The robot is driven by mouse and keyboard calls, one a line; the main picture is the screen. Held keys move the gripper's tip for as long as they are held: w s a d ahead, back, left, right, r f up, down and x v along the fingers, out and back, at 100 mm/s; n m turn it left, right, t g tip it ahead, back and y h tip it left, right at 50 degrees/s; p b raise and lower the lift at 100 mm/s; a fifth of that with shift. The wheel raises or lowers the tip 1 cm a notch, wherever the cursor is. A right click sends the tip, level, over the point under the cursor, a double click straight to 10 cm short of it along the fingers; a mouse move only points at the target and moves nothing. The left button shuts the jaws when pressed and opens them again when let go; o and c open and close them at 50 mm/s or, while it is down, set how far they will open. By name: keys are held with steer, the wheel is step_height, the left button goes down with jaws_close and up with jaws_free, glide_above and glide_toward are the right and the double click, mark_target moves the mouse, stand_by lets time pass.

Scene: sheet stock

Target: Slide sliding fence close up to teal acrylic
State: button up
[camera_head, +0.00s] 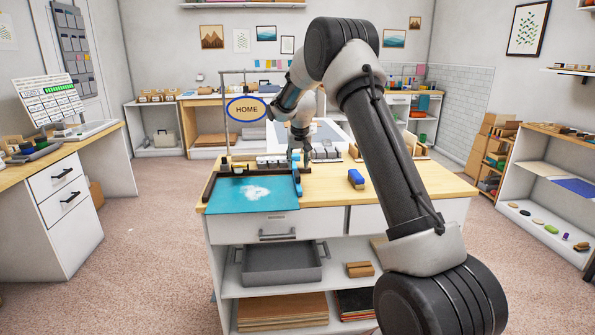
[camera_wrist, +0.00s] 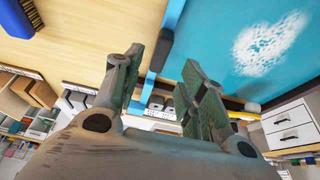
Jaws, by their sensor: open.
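The teal acrylic (camera_head: 228,197) is a flat sheet with a white powdery patch, lying at the left front of the wooden bench. The sliding fence (camera_head: 297,183) is a blue bar along the sheet's right edge; I cannot tell whether they touch. In the wrist view the blue fence (camera_wrist: 151,86) runs between my fingers, with a dark rounded piece by it, and the teal acrylic (camera_wrist: 225,45) lies to its right. My gripper (camera_head: 298,160) is over the fence's far part. In the wrist view my gripper (camera_wrist: 163,78) is open, one finger on each side of the bar; contact is unclear.
A blue brush (camera_head: 356,178) lies on the bench right of the fence; its bristles show in the wrist view (camera_wrist: 14,20). A dark frame edge (camera_head: 208,188) borders the sheet's left side. Bare bench top (camera_head: 325,190) lies between fence and brush. A grey tray (camera_head: 280,266) is on the shelf below.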

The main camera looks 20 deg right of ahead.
steer(key=v, duration=0.5)
steer(key=shift+s+r, duration=0.15)
steer(key=shift+r, duration=0.15)
steer(key=s+f+n+g, duration=0.1)
steer(key=s+f+g, duration=0.1)
steer(key=s+f, duration=0.35)
steer(key=s+a+r, duration=0.1)
steer(key=s+r, duration=0.3)
steer(key=s, duration=1.1)
steer(key=s+a+r+n+t, duration=0.1)
steer(key=s+r, duration=0.4)
steer(key=s, duration=1)
steer(key=s+a+r+n+t+y, duration=0.1)
steer(key=s+r, duration=0.4)
steer(key=s, duration=1)
